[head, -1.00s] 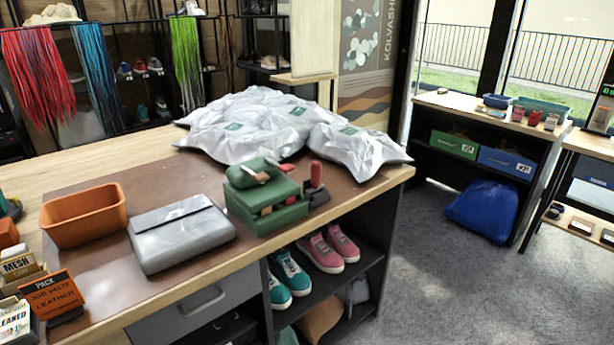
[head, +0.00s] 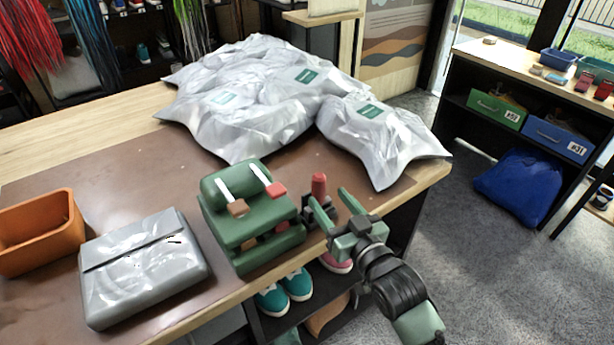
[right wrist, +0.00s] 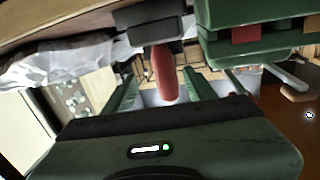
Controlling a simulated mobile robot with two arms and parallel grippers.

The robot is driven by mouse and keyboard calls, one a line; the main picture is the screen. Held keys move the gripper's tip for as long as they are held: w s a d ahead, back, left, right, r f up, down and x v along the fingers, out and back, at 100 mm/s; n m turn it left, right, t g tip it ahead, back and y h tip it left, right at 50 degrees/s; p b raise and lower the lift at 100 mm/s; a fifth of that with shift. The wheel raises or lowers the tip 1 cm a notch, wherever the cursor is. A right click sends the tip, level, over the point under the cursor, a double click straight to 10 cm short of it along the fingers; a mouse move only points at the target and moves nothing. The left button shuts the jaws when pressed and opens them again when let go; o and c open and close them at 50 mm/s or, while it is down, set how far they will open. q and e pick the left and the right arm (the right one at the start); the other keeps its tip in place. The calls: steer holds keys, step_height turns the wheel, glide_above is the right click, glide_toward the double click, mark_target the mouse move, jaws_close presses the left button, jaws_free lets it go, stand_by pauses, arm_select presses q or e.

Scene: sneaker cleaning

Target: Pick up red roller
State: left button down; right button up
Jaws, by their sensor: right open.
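The red roller (head: 318,184) is a rounded red cylinder standing upright on a dark base (head: 322,210) at the table's front edge, beside the green box. My right gripper (head: 331,205) is open and empty in front of it, its two fingers pointing toward it. In the right wrist view, the red roller (right wrist: 163,73) shows between the two spread fingers of my right gripper (right wrist: 160,85), with its dark base (right wrist: 150,27) above it in the picture. I cannot tell whether the fingers touch it. My left gripper is not in view.
The green box (head: 255,240) with brushes on top stands close left of the roller. Silvery bags (head: 385,140) lie behind. Teal shoes (head: 285,290) sit on the shelf below.

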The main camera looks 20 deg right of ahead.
mark_target(323, 190)
steer(key=shift+w+a+r, duration=0.3)
steer(key=shift+w, duration=0.3)
steer(key=shift+w+a+r, duration=0.1)
steer(key=shift+w, duration=0.2)
steer(key=shift+w+a+r+p, duration=0.25)
steer(key=shift+w+r+p, duration=0.25)
steer(key=shift+w+p, duration=0.3)
steer(key=w, duration=0.3)
steer(key=shift+a+f, duration=0.25)
steer(key=shift+a, duration=0.1)
steer(key=shift+w+a, duration=0.1)
steer(key=shift+w, duration=0.3)
jaws_close()
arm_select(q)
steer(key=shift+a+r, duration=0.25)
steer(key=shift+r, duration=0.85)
